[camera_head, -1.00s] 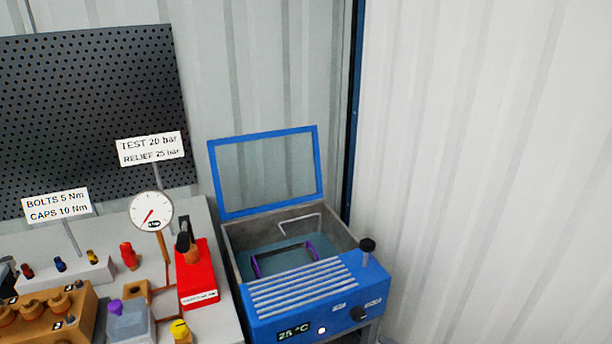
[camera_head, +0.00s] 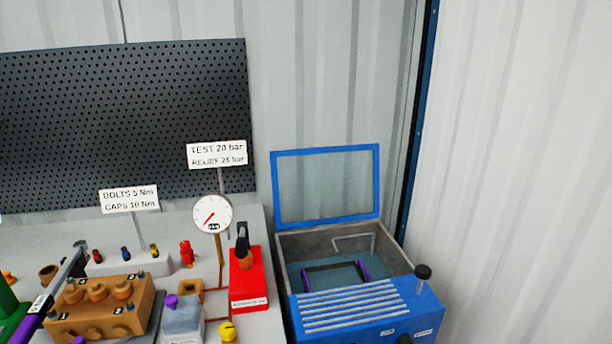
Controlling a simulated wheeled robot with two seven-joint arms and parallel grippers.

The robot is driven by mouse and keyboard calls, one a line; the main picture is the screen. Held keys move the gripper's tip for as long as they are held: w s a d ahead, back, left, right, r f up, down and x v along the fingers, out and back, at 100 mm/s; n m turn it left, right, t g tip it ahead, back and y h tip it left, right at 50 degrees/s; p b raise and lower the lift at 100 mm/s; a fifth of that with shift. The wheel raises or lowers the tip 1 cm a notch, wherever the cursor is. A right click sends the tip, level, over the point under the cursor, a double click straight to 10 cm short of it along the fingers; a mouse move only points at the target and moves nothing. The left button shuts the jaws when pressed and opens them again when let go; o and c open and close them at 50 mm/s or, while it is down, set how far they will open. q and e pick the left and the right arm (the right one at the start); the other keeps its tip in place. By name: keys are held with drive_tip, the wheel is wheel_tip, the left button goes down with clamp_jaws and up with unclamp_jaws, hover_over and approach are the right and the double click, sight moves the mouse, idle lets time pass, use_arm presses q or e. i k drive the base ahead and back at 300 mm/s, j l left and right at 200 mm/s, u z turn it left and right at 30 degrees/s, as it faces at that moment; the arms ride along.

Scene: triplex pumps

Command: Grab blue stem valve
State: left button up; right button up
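A small valve with a blue stem (camera_head: 126,252) stands upright in a white rack (camera_head: 130,267) at the left of the bench. A red-stem valve (camera_head: 97,256) stands to its left and a yellow-stem valve (camera_head: 154,250) to its right. The blue one is small in the picture, but nothing covers its top. Neither of my grippers shows in the head view.
A bronze pump block (camera_head: 100,318) stands in front of the rack, with a dark bar-like tool (camera_head: 66,272) at its left. A gauge (camera_head: 212,214), a red hand pump (camera_head: 248,288) and an open blue bath (camera_head: 370,309) stand to the right. Signs rise behind.

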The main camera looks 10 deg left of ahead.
sight(126, 255)
drive_tip(key=u, duration=1.35)
drive_tip(key=j+u, duration=0.1)
drive_tip(key=j, duration=1.2)
